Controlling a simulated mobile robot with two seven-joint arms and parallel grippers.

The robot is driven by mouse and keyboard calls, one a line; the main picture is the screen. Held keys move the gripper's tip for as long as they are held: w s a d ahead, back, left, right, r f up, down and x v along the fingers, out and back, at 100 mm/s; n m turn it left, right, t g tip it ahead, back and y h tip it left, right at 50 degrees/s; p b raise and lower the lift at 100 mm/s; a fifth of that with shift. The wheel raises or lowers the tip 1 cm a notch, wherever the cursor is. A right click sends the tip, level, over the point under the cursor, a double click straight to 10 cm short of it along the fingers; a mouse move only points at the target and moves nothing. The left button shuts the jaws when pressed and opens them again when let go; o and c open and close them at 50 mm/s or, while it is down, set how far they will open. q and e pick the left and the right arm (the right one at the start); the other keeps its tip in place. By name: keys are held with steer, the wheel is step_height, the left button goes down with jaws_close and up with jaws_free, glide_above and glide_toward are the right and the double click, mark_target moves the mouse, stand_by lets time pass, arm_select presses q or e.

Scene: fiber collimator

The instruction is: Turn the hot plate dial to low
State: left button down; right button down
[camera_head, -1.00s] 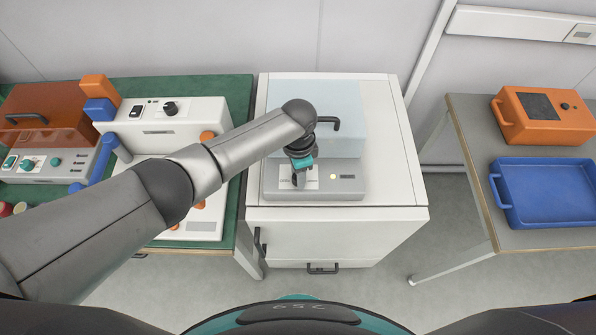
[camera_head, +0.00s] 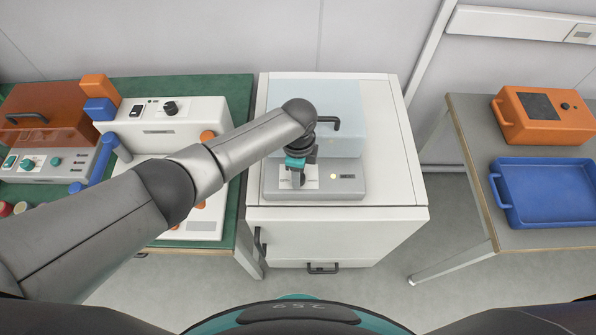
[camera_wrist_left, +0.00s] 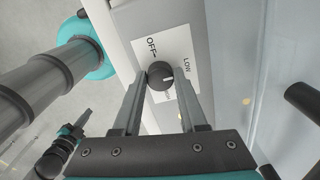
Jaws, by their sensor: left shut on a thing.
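The hot plate is the grey unit (camera_head: 348,187) with a pale blue see-through cover (camera_head: 345,105) behind its front panel. My left gripper (camera_head: 298,180) reaches down to the white label plate on that panel. In the left wrist view, the black dial (camera_wrist_left: 160,75) sits between the two fingertips of the left gripper (camera_wrist_left: 161,80), which is shut on it. The dial's white mark points rightward in that view, near but not clearly at LOW. The label reads OFF (camera_wrist_left: 151,47) and LOW (camera_wrist_left: 187,62); another word below the dial is partly hidden.
The unit stands on a white cabinet (camera_head: 400,185). A green bench (camera_head: 240,110) with other devices is at the left. A side table at the right holds an orange box (camera_head: 510,120) and a blue tray (camera_head: 500,192). A small yellow lamp (camera_head: 333,176) shows on the panel.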

stand_by(0.3)
arm_select(q)
steer(key=shift+c, duration=2.2)
jaws_free()
steer(key=shift+r, duration=0.15)
step_height(320, 180, up, 15)
steer(key=p, duration=0.2)
